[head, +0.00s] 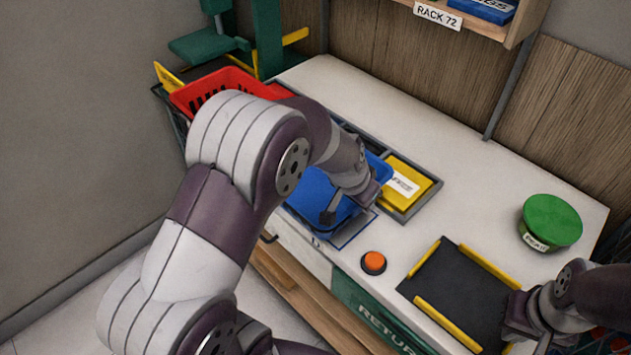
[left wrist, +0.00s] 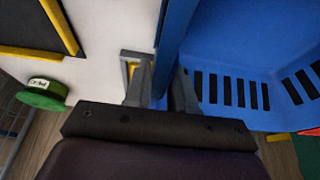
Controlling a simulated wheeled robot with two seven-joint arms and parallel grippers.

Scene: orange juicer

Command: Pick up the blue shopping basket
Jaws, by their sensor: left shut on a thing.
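The blue shopping basket (head: 308,192) sits at the front left part of the white counter, partly hidden behind my left arm. My left gripper (head: 350,205) is at the basket's right side. In the left wrist view the basket (left wrist: 235,55) fills the right side, and my left gripper (left wrist: 160,88) is shut on its blue rim or wall, with one finger on each side. My right gripper (head: 515,318) is at the lower right, over the edge of the black tray; its finger gap is not clear.
A red basket (head: 215,85) stands behind at the left. A yellow card (head: 408,183) lies right of the blue basket. The white counter (head: 440,130) also holds an orange button (head: 373,262), a black tray with yellow rails (head: 455,290) and a green round container (head: 552,220).

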